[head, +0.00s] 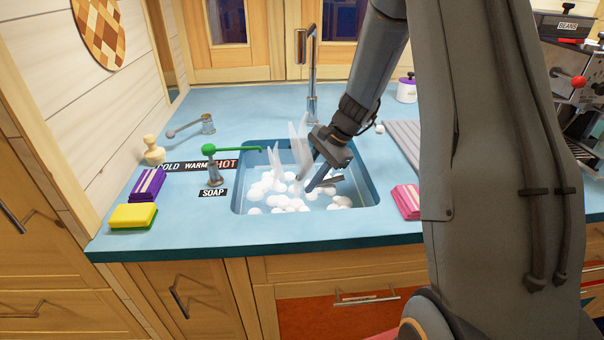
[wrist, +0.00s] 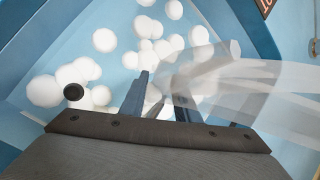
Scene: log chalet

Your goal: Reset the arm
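My gripper (head: 322,184) is at the end of my dark grey arm, low over the sink (head: 249,222), above white foam balls (head: 285,203). Its two dark fingers (wrist: 155,88) show in the wrist view, spread apart with a gap between them. I see nothing clearly held. A small dark shape between the finger bases is too unclear to name. Pale translucent streaks (head: 300,145) rise beside the gripper; they also show at the right in the wrist view (wrist: 245,85).
A tall faucet (head: 312,75) stands behind the sink. A green-topped soap lever (head: 212,160), a purple sponge stack (head: 148,185) and a yellow sponge (head: 132,216) are left. Pink cloths (head: 406,202) and a ridged drainboard (head: 405,138) are right. A coffee machine (head: 580,90) stands far right.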

